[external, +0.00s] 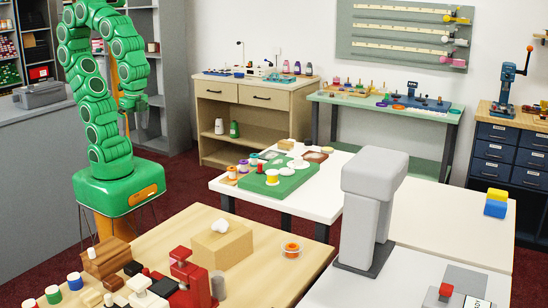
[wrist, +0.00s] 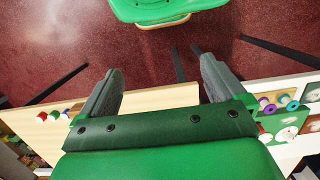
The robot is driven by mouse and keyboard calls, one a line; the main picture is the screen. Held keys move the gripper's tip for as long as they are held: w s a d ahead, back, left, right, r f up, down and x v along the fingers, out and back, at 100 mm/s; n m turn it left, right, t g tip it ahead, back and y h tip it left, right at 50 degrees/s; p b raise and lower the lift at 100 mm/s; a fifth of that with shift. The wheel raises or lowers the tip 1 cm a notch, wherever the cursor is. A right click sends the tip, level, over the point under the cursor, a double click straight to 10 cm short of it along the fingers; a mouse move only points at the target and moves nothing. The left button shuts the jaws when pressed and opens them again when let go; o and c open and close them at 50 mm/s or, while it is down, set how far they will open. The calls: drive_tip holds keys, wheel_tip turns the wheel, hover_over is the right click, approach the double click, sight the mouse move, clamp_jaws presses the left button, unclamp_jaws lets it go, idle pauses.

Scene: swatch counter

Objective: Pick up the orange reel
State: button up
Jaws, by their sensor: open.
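An orange reel-like ring (external: 291,249) lies in a small pale dish near the right side of the wooden table. A small orange-and-white spool (external: 231,172) stands at the left end of the white table; I cannot tell for sure which one is the orange reel. My gripper (external: 140,104) hangs beside my green arm, high and well apart from both. No orange reel can be made out in the wrist view.
The wooden table (external: 262,268) holds a tissue box (external: 222,247), a red device (external: 188,279) and several spools at left. A tall grey machine (external: 368,205) stands right of the wooden table.

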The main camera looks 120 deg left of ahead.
drive_tip(key=shift+d+r, duration=0.1)
drive_tip(key=w+d+r+n+t+h, duration=0.1)
drive_tip(key=w+d+r+n+h, duration=0.2)
drive_tip(key=w, duration=1.1)
drive_tip(key=w+d+n+h, duration=0.3)
drive_tip(key=w+d+n, duration=0.1)
drive_tip(key=w, duration=1.1)
drive_tip(key=n+t+h, duration=0.5)
drive_tip(key=n+h, duration=0.2)
drive_tip(key=n, duration=0.8)
hover_over(293, 244)
drive_tip(key=s+a, duration=0.1)
drive_tip(key=a, duration=0.3)
wheel_tip(293, 244, down, 21)
drive_tip(key=shift+s+a+f, duration=0.1)
drive_tip(key=shift+f, duration=1.55)
drive_tip(key=shift+s+a+f, duration=0.1)
drive_tip(key=shift+f, duration=1.5)
drive_tip(key=x, duration=0.5)
drive_tip(key=shift+f, duration=0.2)
